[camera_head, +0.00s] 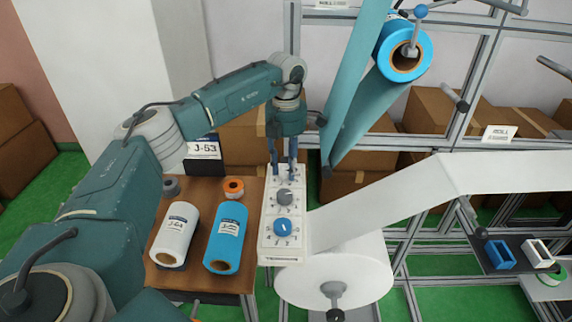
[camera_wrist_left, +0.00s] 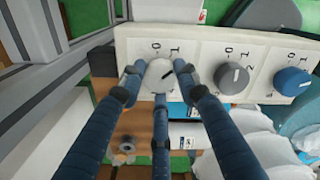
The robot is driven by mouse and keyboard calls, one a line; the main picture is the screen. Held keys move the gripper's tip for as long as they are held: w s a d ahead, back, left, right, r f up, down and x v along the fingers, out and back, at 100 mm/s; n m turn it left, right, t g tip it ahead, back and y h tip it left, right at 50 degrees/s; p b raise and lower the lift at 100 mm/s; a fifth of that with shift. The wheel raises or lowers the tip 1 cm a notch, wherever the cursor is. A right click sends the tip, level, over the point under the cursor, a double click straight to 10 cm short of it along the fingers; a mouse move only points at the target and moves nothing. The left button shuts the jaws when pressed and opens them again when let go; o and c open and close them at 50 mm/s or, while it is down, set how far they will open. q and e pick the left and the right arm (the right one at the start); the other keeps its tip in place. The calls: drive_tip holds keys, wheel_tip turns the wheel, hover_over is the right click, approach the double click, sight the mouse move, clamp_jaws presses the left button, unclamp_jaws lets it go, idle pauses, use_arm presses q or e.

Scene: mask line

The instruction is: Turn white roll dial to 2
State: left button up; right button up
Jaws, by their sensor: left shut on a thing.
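A white control panel (camera_head: 268,240) stands upright in the head view, with a grey dial (camera_head: 285,197) and a blue dial (camera_head: 283,226). The white dial (camera_wrist_left: 163,70) is the left one in the wrist view; in the head view my fingers largely hide it. Its black mark slants up and right, near the side of the "1"; the exact setting is unclear, and no "2" shows beside it. My left gripper (camera_head: 283,163) is at the panel's top, its blue fingers (camera_wrist_left: 157,78) closed around the white dial. My right gripper is in neither view.
A brown table (camera_head: 192,280) left of the panel holds a white roll (camera_head: 174,236), a blue roll (camera_head: 226,238) and small rolls. A large white roll (camera_head: 320,270) sits right of the panel. A blue roll (camera_head: 402,52) hangs above. Metal frames and a white web lie to the right.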

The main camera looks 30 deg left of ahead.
sight(286, 169)
use_arm(q)
drive_tip(key=shift+r+m, duration=0.15)
drive_tip(key=shift+m, duration=2.05)
drive_tip(key=o, duration=1.1)
drive_tip(key=shift+o, duration=0.2)
wheel_tip(286, 169, up, 12)
drive_tip(key=shift+r, duration=0.1)
